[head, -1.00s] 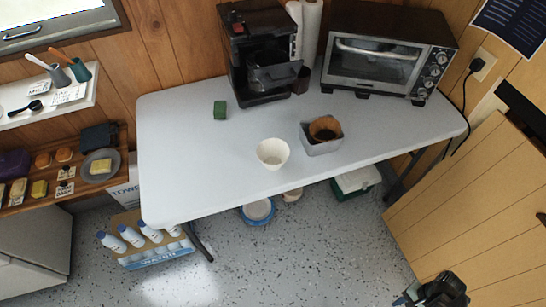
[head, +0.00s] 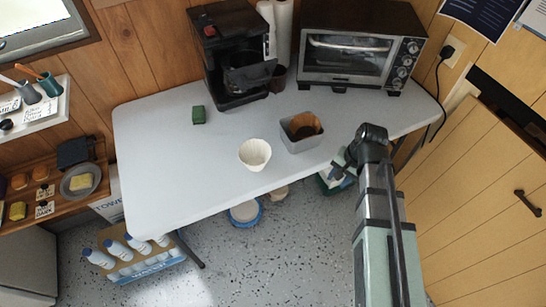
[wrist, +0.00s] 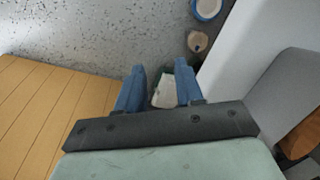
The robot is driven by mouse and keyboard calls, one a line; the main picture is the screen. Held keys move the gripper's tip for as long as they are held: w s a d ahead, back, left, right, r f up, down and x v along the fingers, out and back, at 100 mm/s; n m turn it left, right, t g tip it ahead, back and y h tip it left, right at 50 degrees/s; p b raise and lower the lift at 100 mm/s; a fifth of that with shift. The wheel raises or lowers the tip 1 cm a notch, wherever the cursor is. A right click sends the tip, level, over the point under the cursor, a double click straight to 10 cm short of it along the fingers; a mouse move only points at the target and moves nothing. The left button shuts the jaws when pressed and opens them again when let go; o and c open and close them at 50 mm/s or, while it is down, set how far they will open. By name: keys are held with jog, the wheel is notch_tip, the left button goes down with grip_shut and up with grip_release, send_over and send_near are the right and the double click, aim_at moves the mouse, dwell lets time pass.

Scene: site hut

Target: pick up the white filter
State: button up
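The white filter (head: 255,154) is a small fluted paper cup. It stands on the white table near the front edge, left of the grey tin (head: 296,140). It does not show in the wrist view. My gripper (head: 341,166) is at the table's front edge, to the right of the filter and apart from it, partly hidden by my arm in the head view. In the wrist view its two blue fingers (wrist: 159,78) are spread with nothing held between them, above the floor side of the table.
The grey tin holds a brown filter (head: 304,124) and shows close at the right of the wrist view (wrist: 288,92). A green sponge (head: 199,115), coffee maker (head: 235,55) and toaster oven (head: 357,50) stand on the table (head: 165,165). The table's left part is clear.

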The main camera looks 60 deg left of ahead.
jog(key=s+a+r+n, duration=0.1)
jog(key=s+a+r, duration=0.7)
jog(key=r, duration=0.1)
jog(key=n+y, duration=0.1)
send_near(269, 156)
jog(key=x, duration=0.8)
jog(key=shift+w, duration=0.15)
jog(key=shift+s+x, duration=0.15)
jog(key=shift+x, duration=1.1)
jog(key=shift+s+x, duration=0.15)
jog(key=shift+x, duration=1.15)
jog(key=shift+d, duration=0.1)
grip_shut()
